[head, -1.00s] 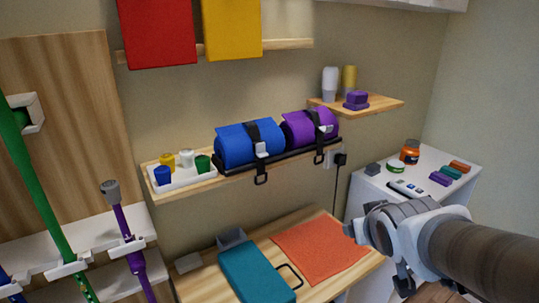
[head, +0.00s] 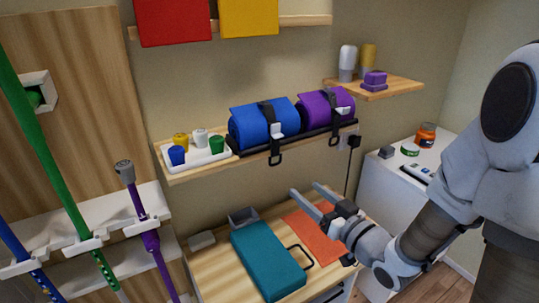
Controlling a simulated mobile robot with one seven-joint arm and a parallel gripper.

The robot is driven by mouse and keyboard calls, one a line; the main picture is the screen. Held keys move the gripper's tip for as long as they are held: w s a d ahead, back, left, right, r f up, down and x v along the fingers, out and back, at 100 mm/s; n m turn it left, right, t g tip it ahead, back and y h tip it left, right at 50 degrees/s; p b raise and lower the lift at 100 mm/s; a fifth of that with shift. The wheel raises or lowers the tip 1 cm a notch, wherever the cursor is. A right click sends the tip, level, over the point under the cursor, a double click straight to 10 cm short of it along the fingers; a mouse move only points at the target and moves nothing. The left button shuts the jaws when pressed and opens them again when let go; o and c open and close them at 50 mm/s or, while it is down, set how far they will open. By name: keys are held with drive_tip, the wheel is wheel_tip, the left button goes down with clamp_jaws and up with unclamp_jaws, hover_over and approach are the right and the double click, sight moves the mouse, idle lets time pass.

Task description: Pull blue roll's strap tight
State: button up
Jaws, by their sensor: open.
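The blue roll (head: 250,124) lies on the wooden wall shelf in the head view. Its dark strap (head: 272,124) goes over the right part of the roll, through a pale buckle, and hangs in front of the shelf. The strap ends in a black loop (head: 275,158) below the shelf edge. My gripper (head: 306,193) is open and empty, below and right of the loop, over the wooden bench. Its two fingers point up and left, apart from the strap.
A purple roll (head: 322,112) with its own hanging strap lies just right of the blue roll. A white tray (head: 207,161) of small cups stands at left. Below are a teal case (head: 268,262) and an orange cloth (head: 312,234) on the bench (head: 213,268).

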sight(275, 154)
drive_tip(key=p+x, duration=0.2)
drive_tip(key=x, duration=1.5)
drive_tip(key=shift+a, duration=0.2)
drive_tip(key=shift+w, duration=0.1)
drive_tip(key=shift+c, duration=0.3)
clamp_jaws()
idle(0.3)
